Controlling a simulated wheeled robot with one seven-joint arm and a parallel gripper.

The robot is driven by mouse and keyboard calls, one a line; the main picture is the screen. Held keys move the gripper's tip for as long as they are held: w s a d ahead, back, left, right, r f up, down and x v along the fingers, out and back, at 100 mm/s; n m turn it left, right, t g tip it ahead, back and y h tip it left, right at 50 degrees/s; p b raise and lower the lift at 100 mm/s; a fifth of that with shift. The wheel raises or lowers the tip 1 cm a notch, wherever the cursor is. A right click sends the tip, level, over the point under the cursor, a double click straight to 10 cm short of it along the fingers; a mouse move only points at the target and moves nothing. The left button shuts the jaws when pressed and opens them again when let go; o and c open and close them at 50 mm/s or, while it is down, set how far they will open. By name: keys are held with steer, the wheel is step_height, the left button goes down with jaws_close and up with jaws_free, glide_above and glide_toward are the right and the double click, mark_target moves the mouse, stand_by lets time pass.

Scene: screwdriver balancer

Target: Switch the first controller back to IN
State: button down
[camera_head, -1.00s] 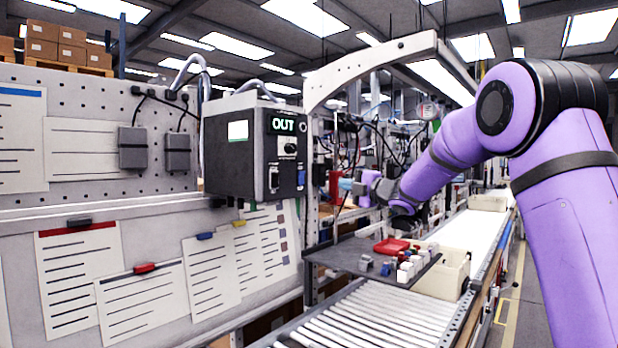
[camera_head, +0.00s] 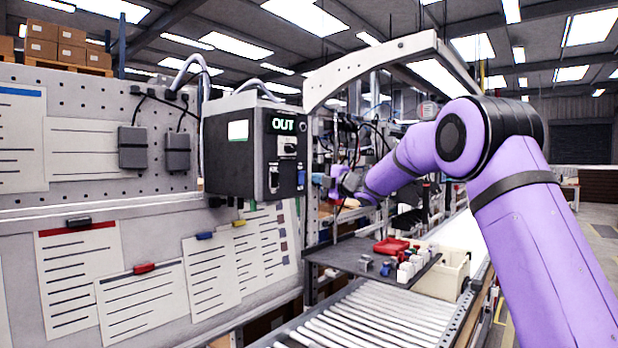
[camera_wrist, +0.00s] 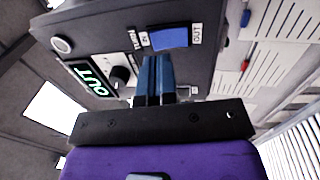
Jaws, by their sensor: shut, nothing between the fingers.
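The controller (camera_head: 252,155) is a dark box on the left of the head view. Its green display (camera_head: 283,124) reads OUT; the display also shows in the wrist view (camera_wrist: 92,82). A blue switch (camera_head: 301,179) sits low on its front face. In the wrist view the blue switch (camera_wrist: 170,38) lies between the labels IN and OUT. My gripper (camera_head: 317,179) is just right of the box face. In the wrist view my gripper (camera_wrist: 155,62) has its blue fingers shut and empty, pointing at the face near the switch. I cannot tell if they touch it.
A dark knob (camera_wrist: 121,74) is beside the display in the wrist view. A dark shelf (camera_head: 345,256) with a red tray (camera_head: 391,246) and small parts is below my arm. A roller conveyor (camera_head: 365,318) runs at the front. A pegboard with papers is left.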

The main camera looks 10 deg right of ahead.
mark_target(303, 174)
steer(key=x, duration=0.3)
steer(key=shift+w+a, duration=0.15)
steer(key=shift+w, duration=0.15)
steer(key=shift+w+a+r, duration=0.1)
